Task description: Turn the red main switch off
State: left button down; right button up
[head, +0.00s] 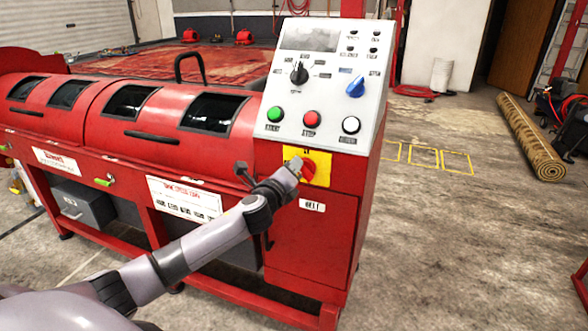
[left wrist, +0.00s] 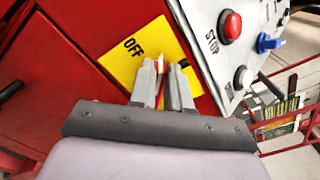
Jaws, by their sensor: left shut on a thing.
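The red main switch (head: 309,173) is a red knob on a yellow plate (head: 321,160), low on the front of the red machine's control cabinet. My left gripper (head: 295,165) reaches it from the left and is shut on the knob, partly covering it. In the left wrist view the gripper's fingers (left wrist: 166,82) are close together over the yellow plate (left wrist: 128,62), which shows the word "OFF". The knob is mostly hidden between the fingers there, so its exact angle cannot be told. My right gripper is not in view.
The sloped panel above has a green button (head: 274,114), a red stop button (head: 311,118), a white button (head: 351,124), a black knob (head: 299,73) and a blue knob (head: 356,87). A rolled rug (head: 530,138) lies on the right. The floor right of the cabinet is open.

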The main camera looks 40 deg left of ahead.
pick_arm(q)
jog(key=shift+s+a+f+n+b, duration=0.1)
jog(key=shift+f+n+b, duration=0.2)
jog(key=shift+n, duration=1.1)
jog(key=shift+w+a+f+n+b, duration=0.15)
jog(key=shift+f+n, duration=0.2)
jog(key=shift+n, duration=1.05)
jog(key=shift+s+a+f+n+b, duration=0.15)
jog(key=shift+f+n, duration=0.2)
jog(key=shift+n, duration=1.05)
jog(key=c, duration=1.1)
grip_release()
jog(key=shift+s, duration=0.1)
jog(key=v, duration=0.7)
jog(key=shift+p, duration=0.35)
